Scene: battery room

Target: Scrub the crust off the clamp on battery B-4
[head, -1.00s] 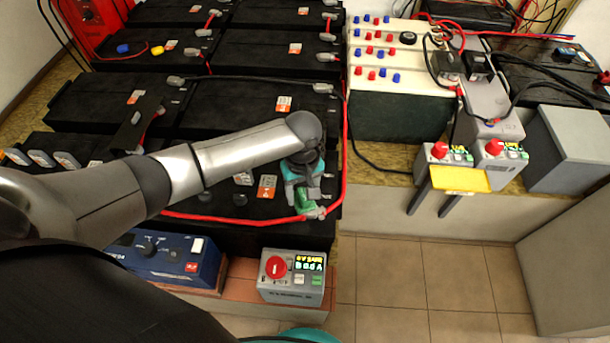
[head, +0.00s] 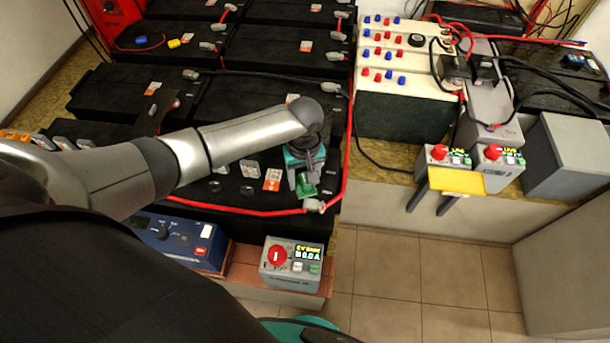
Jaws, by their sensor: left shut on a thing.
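My left gripper (head: 304,174) is shut on a small green thing (head: 306,189), which looks like a scrubbing pad or brush. It is over the right end of the front black battery (head: 230,191). A grey clamp (head: 315,206) on the red cable sits just below and right of the green thing. I cannot tell whether the two touch. Any crust on the clamp is too small to make out. No B-4 label is readable. My right gripper is not in view.
A red cable (head: 347,150) runs along the batteries' right and front edges. A grey box with a red knob (head: 291,262) and a blue device (head: 178,240) stand in front. A yellow plate (head: 456,180) juts out at right. The tiled floor (head: 400,270) is clear.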

